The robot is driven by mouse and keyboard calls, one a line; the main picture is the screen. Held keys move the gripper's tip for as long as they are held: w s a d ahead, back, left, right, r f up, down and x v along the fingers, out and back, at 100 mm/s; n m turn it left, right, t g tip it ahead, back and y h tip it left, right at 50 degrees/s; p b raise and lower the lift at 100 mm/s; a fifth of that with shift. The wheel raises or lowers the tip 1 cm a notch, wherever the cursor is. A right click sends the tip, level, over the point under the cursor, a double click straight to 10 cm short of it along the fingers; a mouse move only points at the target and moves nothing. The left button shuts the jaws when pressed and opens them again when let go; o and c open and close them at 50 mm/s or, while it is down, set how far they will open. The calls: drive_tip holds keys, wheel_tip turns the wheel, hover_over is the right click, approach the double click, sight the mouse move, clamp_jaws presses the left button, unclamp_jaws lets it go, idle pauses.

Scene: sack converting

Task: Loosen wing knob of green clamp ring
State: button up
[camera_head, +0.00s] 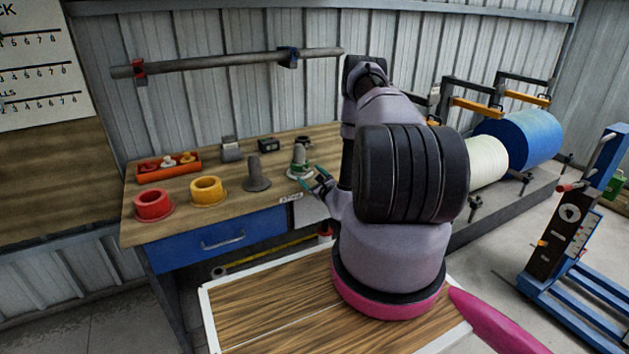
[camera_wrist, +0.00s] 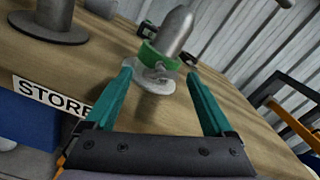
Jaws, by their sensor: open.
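The green clamp ring (camera_wrist: 150,53) sits around a grey round-topped post (camera_wrist: 175,32) on a flanged base, upright on the wooden bench. A small grey metal piece at the ring's front, apparently its wing knob (camera_wrist: 161,71), faces my gripper. The ring (camera_head: 299,167) looks small in the head view, near the bench's front right. My gripper (camera_head: 317,180) has teal fingers, spread open and empty. In the wrist view the fingertips lie to either side of the knob in the picture. I cannot tell whether they reach it or touch it.
A second grey post (camera_head: 257,175) stands left of the ring. Yellow (camera_head: 208,191) and red (camera_head: 154,204) rings and an orange tray (camera_head: 168,166) lie further left. A dark box (camera_head: 268,145) stands behind. A STORE label (camera_wrist: 50,97) marks the bench's front edge.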

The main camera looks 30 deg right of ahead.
drive_tip(key=s, duration=1)
drive_tip(key=shift+s+d, duration=0.15)
drive_tip(key=shift+s, duration=0.05)
